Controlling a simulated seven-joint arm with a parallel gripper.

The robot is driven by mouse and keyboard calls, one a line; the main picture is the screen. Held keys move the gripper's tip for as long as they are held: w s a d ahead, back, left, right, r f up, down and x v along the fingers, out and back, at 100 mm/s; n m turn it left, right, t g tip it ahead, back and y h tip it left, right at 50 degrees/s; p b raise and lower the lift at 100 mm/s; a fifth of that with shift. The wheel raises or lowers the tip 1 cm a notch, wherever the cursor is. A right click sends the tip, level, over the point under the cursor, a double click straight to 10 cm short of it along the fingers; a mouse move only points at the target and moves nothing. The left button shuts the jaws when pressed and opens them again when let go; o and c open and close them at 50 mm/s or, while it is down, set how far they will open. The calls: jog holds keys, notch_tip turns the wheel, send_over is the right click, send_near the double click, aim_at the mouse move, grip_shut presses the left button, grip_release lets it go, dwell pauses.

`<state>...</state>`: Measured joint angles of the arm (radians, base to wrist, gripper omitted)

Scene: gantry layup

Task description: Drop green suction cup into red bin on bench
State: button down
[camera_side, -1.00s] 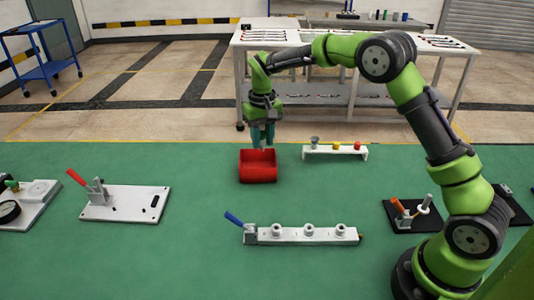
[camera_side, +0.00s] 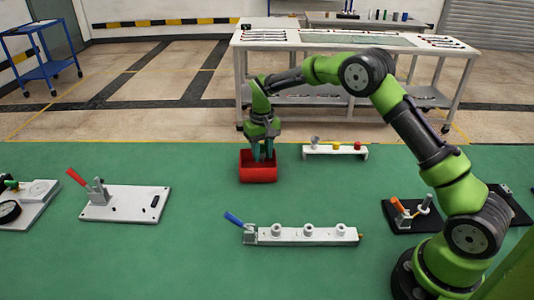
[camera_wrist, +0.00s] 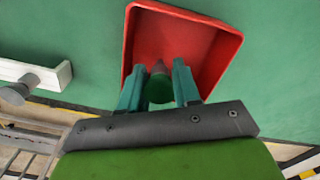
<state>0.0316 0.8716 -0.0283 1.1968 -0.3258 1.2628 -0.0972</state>
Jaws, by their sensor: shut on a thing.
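The red bin (camera_side: 258,173) stands on the green bench, left of the white rack in the side view. My gripper (camera_side: 263,157) points down with its fingertips at or inside the bin's opening. In the wrist view my gripper (camera_wrist: 159,85) is shut on the green suction cup (camera_wrist: 159,88), which sits between the two teal fingers. The red bin (camera_wrist: 215,45) lies behind the cup there, with its floor and walls around it. The cup is hidden in the side view. I cannot tell whether it touches the bin floor.
A white rack (camera_side: 335,155) with grey, yellow and red cups stands right of the bin. A white fixture with a blue lever (camera_side: 300,236) lies in front. A red-levered clamp plate (camera_side: 125,203) is at left. Bench between them is clear.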

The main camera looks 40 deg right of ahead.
jog(key=c, duration=0.7)
grip_release()
jog(key=shift+r, duration=0.1)
notch_tip(320, 180, up, 17)
jog(key=shift+f, duration=0.15)
